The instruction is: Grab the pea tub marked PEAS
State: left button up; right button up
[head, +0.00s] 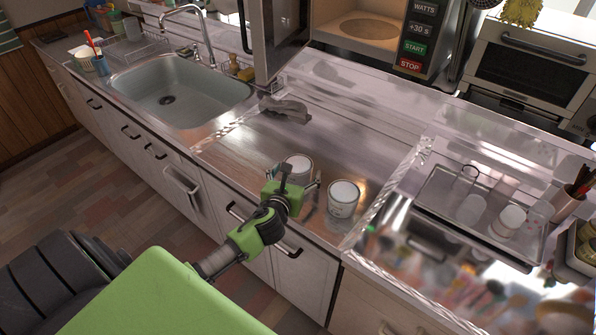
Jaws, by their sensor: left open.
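Two white tubs with pale lids stand on the steel counter (240,148) near its front edge. The left-hand tub (299,164) is partly hidden behind my left gripper (300,175). The right-hand tub (343,199) stands clear of the gripper, to its right, with small markings on its side. I cannot read the markings, so I cannot tell which tub says PEAS. My left gripper is open, with its fingers in front of the left-hand tub; I cannot tell whether they touch it. My right gripper is out of view.
A sink (178,90) is to the left, and an open microwave (368,28) stands at the back. A tray (432,202) with several containers is at the right. The counter left of the tubs is clear.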

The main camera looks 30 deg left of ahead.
pick_arm(q)
jog(key=shift+x, duration=0.75)
jog(key=shift+d, duration=0.1)
jog(key=c, duration=1.4)
jog(key=shift+o, duration=0.2)
jog(key=shift+r, duration=0.1)
